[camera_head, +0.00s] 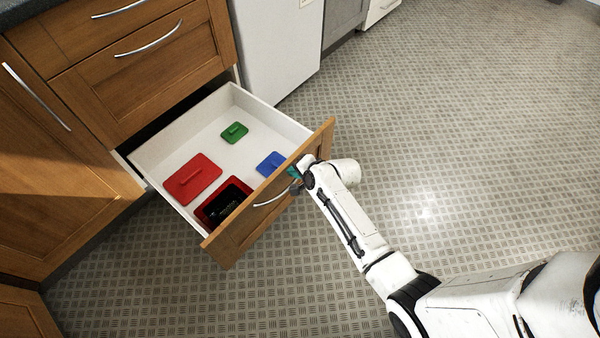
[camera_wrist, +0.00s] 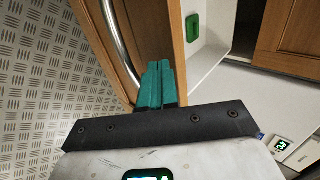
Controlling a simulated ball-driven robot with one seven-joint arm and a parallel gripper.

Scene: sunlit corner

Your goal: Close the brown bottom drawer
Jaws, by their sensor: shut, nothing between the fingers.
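The brown bottom drawer (camera_head: 235,236) is pulled well out from the cabinet, its white inside showing in the head view. Its curved silver handle (camera_head: 270,201) is on the front panel. My gripper (camera_head: 293,172) is at the right part of the front panel, near the handle's right end. In the wrist view my gripper's teal fingers (camera_wrist: 157,70) are together and empty, pointing at the brown drawer front (camera_wrist: 158,28), beside the silver handle (camera_wrist: 119,45). I cannot tell whether the fingertips touch the panel.
A red lid (camera_head: 192,179), a green lid (camera_head: 234,132), a blue lid (camera_head: 270,164) and a red box (camera_head: 222,202) with dark contents lie in the drawer. A shut brown drawer (camera_head: 140,80) is above it. The patterned floor (camera_head: 450,130) is clear to the right.

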